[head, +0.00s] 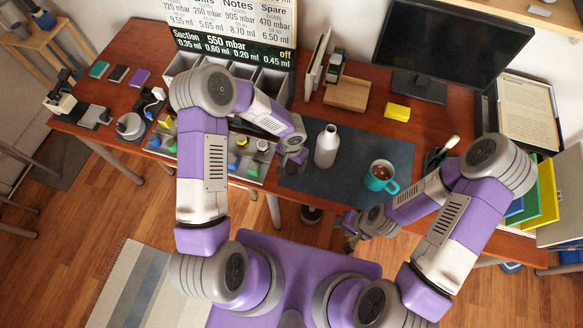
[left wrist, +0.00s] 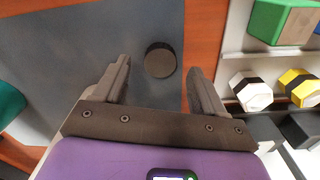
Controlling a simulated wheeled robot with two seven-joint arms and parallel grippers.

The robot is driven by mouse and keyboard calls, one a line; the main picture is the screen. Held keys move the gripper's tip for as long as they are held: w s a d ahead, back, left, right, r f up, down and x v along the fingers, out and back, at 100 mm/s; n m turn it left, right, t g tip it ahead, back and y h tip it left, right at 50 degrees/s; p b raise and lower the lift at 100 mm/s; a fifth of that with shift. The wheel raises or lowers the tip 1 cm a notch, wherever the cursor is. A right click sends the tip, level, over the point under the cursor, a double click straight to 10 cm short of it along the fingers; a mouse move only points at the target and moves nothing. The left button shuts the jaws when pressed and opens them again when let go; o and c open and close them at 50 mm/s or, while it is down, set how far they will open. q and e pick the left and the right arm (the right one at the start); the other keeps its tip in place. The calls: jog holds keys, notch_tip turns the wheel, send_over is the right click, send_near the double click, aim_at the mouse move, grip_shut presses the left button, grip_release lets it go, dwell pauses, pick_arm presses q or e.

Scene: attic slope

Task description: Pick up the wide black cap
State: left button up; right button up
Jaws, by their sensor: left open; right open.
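The wide black cap (left wrist: 160,60) is a dark round disc on the grey mat (left wrist: 150,20) in the left wrist view, near the mat's edge. My left gripper (left wrist: 159,66) is open, with one finger on each side of the cap in the picture. Whether the fingers are down at its height I cannot tell. In the head view the left gripper (head: 297,158) is over the mat's left part, and I cannot make out the cap there. My right gripper (head: 349,232) is open and empty in front of the table's front edge.
A white bottle (head: 326,146) stands on the mat close right of my left gripper. A teal mug (head: 381,177) stands farther right. A tray with coloured blocks (head: 250,162) lies left of the mat, with grey bins (head: 272,82) behind. A yellow block (head: 397,112) lies behind the mat.

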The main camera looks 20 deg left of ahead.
pick_arm(q)
notch_tip(320, 180, down, 2)
jog(key=shift+f, duration=0.1)
jog(key=c, duration=1.1)
